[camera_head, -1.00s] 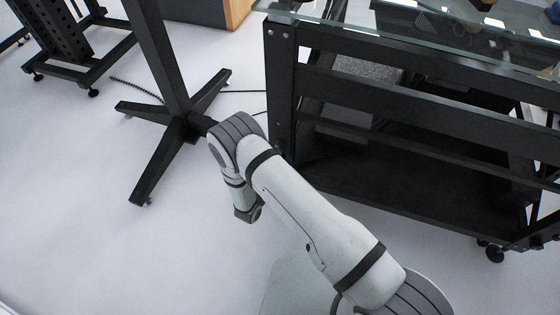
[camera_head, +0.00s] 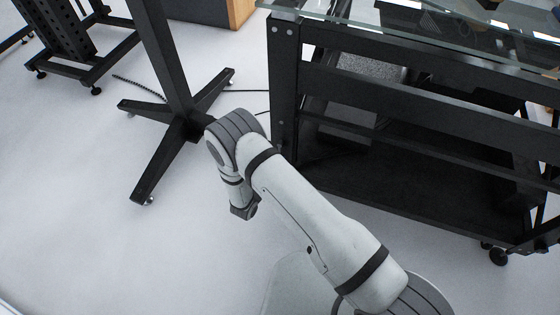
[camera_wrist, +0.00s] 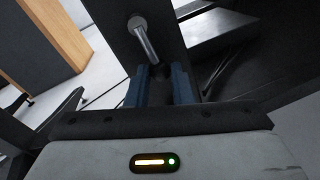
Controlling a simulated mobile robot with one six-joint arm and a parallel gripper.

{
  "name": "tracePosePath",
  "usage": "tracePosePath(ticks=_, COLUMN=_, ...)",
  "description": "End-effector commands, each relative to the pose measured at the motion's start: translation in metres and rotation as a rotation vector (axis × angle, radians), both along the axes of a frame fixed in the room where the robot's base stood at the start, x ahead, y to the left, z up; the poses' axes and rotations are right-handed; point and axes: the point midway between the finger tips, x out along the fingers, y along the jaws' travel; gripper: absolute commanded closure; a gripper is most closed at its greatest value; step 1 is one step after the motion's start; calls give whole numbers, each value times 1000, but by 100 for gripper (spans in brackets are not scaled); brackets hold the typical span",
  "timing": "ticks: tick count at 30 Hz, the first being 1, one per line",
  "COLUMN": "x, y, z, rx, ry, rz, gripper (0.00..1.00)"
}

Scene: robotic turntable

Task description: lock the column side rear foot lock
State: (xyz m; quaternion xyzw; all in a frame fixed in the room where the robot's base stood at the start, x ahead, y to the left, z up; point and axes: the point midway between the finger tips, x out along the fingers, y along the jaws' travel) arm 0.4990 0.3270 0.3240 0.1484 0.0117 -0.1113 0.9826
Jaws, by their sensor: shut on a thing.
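In the wrist view, my gripper (camera_wrist: 160,76) has its two blue fingers on either side of a small dark piece, which I take to be the foot lock (camera_wrist: 159,71); its shape is hard to make out. A shiny metal rod (camera_wrist: 146,42) slants down from a round fitting on a black post (camera_wrist: 124,12) and ends just above the fingertips. In the head view, my arm's wrist hides the gripper and the lock, by the near left leg (camera_head: 284,85) of the black turntable frame.
A black column stand (camera_head: 165,60) with splayed feet is left of my arm. The glass-topped frame fills the right side, with a caster (camera_head: 497,256) at lower right. Cables (camera_head: 245,91) lie on the floor behind the stand. The white floor (camera_head: 70,200) at left is clear.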

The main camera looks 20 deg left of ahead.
Motion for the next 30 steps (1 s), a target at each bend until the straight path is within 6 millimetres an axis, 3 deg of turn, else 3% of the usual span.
tracePosePath(ticks=11, x=0, y=2, z=0, rx=43, ry=-3, rz=1, gripper=100)
tracePosePath(ticks=12, x=0, y=2, z=0, rx=43, ry=-3, rz=1, gripper=78)
tracePosePath(ticks=19, x=0, y=2, z=0, rx=41, ry=-3, rz=-1, gripper=59)
tracePosePath(ticks=30, x=-9, y=5, z=2, rx=40, ry=-3, rz=3, gripper=58)
